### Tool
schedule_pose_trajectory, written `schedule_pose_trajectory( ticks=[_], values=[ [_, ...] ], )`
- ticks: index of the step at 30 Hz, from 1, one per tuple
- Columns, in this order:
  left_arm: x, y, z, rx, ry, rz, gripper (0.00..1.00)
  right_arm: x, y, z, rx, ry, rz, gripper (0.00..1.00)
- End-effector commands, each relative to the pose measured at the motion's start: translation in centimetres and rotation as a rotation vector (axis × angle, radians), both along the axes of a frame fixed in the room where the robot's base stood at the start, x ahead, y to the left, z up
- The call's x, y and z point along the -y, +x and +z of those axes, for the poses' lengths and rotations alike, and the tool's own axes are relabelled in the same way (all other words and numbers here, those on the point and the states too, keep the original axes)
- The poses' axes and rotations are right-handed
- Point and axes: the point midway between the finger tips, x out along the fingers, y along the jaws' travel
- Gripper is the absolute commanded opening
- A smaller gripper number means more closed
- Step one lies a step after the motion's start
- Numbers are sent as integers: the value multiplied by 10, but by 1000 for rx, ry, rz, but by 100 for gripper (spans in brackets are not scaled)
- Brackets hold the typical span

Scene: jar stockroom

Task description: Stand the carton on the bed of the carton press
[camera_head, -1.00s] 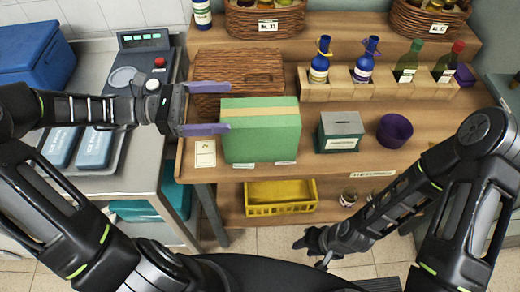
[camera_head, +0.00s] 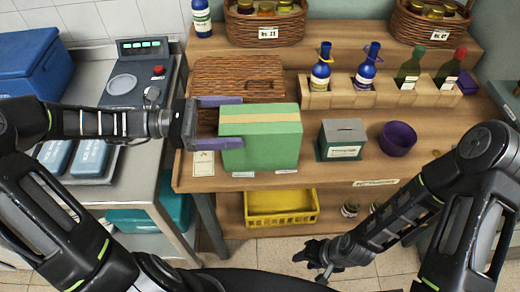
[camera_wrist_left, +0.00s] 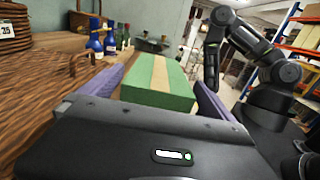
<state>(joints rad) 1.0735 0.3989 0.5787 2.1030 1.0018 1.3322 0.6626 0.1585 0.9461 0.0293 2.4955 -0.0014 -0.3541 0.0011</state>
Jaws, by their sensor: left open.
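The carton (camera_head: 262,145) is a green box with a tan band on top, standing on the wooden counter (camera_head: 335,178). My left gripper (camera_head: 230,121) is open at the carton's left end, its purple fingers overlapping that end in the head view. In the left wrist view the carton (camera_wrist_left: 158,80) shows between the spread fingers; I cannot tell if they touch it. A grey machine (camera_head: 128,100) with a lit display, red button and pale round plate stands at left; it may be the carton press. My right gripper (camera_head: 312,255) hangs low in front of the counter, its jaws unclear.
A wicker box (camera_head: 240,72) lies behind the carton. A grey-green box (camera_head: 341,140) and purple bowl (camera_head: 397,138) stand to its right. Bottles stand in a wooden rack (camera_head: 380,96) behind. A yellow crate (camera_head: 282,210) is on the lower shelf. A blue cooler (camera_head: 30,60) is far left.

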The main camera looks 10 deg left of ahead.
Motion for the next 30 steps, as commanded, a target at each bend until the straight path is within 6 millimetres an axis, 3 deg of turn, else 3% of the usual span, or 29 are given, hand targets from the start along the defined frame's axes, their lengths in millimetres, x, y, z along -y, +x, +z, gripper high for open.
schedule_pose_trajectory(
  ticks=[8, 18, 30],
  values=[
    [7, 2, 0, 0, -1, -2, 100, 0, 0, 2, 0, 0, 0, 36],
    [48, 13, -4, 0, -1, -2, 100, 0, -1, 8, -3, -2, 0, 36],
    [50, 14, -5, 0, 1, 0, 100, 0, -1, 8, -3, -2, 0, 36]
  ],
)
